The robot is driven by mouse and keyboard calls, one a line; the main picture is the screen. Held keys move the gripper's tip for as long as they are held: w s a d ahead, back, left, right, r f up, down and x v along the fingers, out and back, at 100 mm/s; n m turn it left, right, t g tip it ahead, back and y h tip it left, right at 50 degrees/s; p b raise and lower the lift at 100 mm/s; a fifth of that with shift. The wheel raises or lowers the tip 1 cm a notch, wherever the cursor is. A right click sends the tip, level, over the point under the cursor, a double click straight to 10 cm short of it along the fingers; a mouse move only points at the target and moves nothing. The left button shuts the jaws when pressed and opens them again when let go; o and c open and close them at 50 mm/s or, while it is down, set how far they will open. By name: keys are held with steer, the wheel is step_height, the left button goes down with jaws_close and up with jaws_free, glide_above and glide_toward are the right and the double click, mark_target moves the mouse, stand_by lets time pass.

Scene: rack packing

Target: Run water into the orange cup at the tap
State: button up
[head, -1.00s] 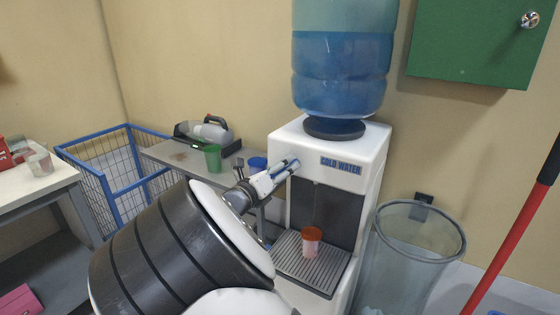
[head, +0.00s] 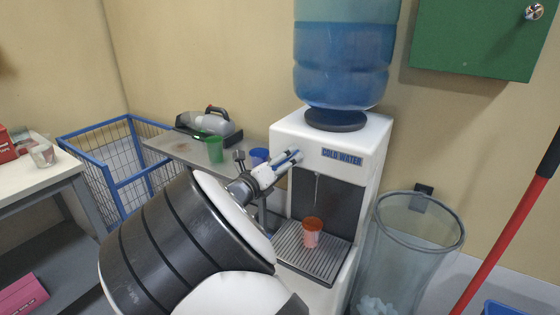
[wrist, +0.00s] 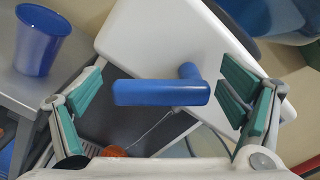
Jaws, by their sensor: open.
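The orange cup (head: 313,234) stands upright on the slatted drip tray (head: 322,262) of the white water cooler (head: 350,130), below its outlet. A thin pale line that looks like water (head: 317,190) runs down above the cup. In the wrist view the cup's orange rim (wrist: 113,151) shows at the bottom, mostly hidden. My gripper (head: 297,157) is at the cooler's upper front, left of the label. In the wrist view its fingers (wrist: 163,92) are open on either side of the blue tap handle (wrist: 160,93), which lies crosswise, with gaps at both ends.
A side table (head: 180,150) left of the cooler holds a green cup (head: 215,150), a blue cup (head: 259,156) and a handheld vacuum (head: 205,128). A clear bin (head: 410,245) stands close on the cooler's right. A blue wire cage (head: 110,160) is behind at left.

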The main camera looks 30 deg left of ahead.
steer(key=s, duration=1.2)
steer(key=shift+a, duration=0.45)
steer(key=shift+r+p, duration=0.1)
steer(key=shift+p, duration=0.25)
stand_by(2.5)
steer(key=w+p, duration=0.1)
steer(key=w, duration=0.3)
steer(key=w+p, duration=0.2)
steer(key=w, duration=0.2)
steer(key=w+d+p, duration=0.1)
steer(key=w, duration=0.3)
stand_by(0.3)
